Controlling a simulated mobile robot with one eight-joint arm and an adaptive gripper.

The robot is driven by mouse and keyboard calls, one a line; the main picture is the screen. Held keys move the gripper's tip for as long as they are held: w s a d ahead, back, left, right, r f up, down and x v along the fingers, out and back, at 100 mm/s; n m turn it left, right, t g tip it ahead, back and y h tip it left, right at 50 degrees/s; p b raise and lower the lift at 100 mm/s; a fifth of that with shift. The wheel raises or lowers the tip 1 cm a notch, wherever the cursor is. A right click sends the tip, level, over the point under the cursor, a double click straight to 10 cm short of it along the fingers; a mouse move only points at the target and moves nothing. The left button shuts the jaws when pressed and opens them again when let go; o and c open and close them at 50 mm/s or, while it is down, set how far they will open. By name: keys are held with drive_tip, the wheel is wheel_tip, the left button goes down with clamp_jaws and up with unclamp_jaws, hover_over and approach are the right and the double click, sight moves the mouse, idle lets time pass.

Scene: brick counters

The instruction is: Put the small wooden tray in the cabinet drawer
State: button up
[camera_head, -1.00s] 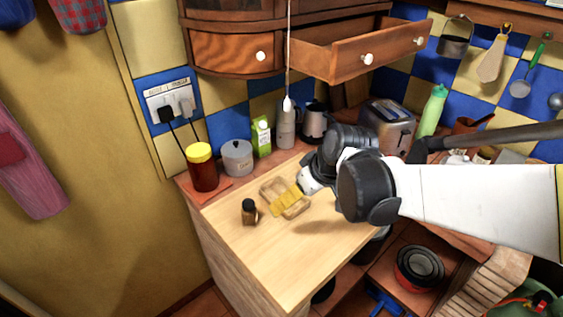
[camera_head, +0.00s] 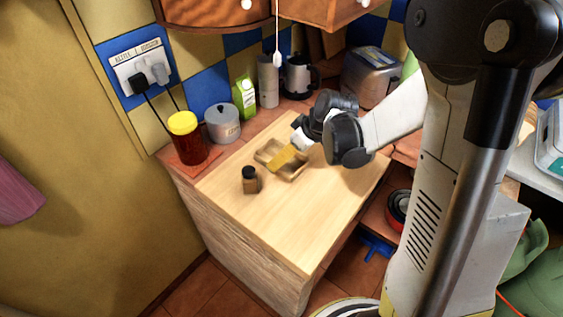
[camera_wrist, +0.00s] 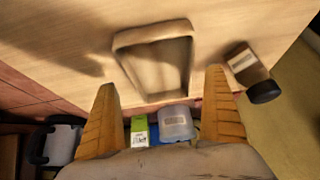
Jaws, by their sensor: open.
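The small wooden tray (camera_head: 293,177) lies on the pale wooden counter top, and its shallow hollow is partly covered by my gripper (camera_head: 285,156). In the wrist view the tray (camera_wrist: 123,43) shows as a rectangular rim beyond and between the two orange fingers of my gripper (camera_wrist: 160,82). The fingers are wide apart with nothing held; whether they touch the tray cannot be told. The cabinet drawer (camera_head: 318,10) on the right is cut off by the top edge of the head view, so its inside is hidden.
A small dark-capped bottle (camera_head: 251,181) stands left of the tray. Behind are a yellow-lidded jar (camera_head: 187,140), a grey pot (camera_head: 222,124), a green carton (camera_head: 245,98) and a toaster (camera_head: 368,77). The counter's front part is bare. A cord (camera_head: 277,30) hangs before the drawers.

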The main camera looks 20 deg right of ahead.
drive_tip(key=b+x, duration=0.1)
drive_tip(key=x, duration=0.3)
drive_tip(key=shift+b, duration=0.3)
drive_tip(key=shift+r, duration=0.15)
drive_tip(key=c, duration=1.2)
